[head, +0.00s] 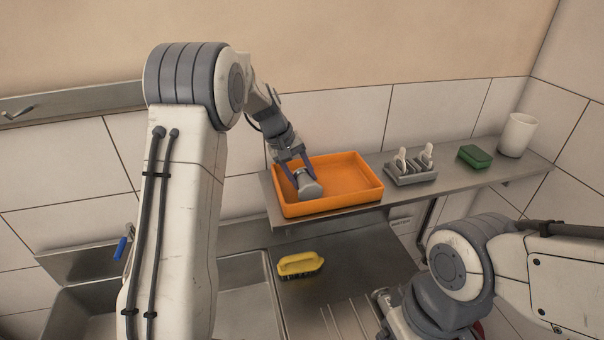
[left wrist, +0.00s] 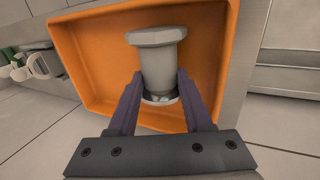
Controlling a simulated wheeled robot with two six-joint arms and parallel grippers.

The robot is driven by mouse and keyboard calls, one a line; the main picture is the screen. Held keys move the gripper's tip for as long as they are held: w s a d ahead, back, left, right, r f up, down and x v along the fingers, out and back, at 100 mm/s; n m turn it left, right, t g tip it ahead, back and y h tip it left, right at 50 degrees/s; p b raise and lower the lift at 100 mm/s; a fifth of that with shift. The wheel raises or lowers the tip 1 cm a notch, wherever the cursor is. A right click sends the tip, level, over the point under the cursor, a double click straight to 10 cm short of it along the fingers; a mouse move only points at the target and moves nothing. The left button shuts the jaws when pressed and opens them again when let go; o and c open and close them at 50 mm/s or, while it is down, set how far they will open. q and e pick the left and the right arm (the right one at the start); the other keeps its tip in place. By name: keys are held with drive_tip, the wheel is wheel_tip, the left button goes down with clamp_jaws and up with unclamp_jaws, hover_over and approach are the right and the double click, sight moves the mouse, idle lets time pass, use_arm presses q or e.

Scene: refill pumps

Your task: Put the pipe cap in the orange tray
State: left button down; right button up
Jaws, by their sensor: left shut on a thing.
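The pipe cap (head: 307,185) is a grey piece with a wide flat end. My left gripper (head: 296,170) is shut on it, over the left part of the orange tray (head: 345,182). In the left wrist view the pipe cap (left wrist: 158,55) sits between the two fingers (left wrist: 158,92), with the tray (left wrist: 88,62) behind it. I cannot tell whether the cap touches the tray floor. The tray stands on a metal wall shelf. My right arm shows at the lower right, but its fingers are not clearly visible.
On the shelf (head: 455,182), right of the tray, stand a grey holder (head: 410,176) with white-topped items, a green sponge (head: 475,157) and a white cup (head: 517,134). Below are a yellow brush (head: 300,263) and a metal sink (head: 245,300). A blue-handled tap (head: 121,249) is at left.

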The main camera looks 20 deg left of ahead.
use_arm(q)
drive_tip(key=shift+f, duration=0.1)
drive_tip(key=shift+c, duration=1.6)
unclamp_jaws()
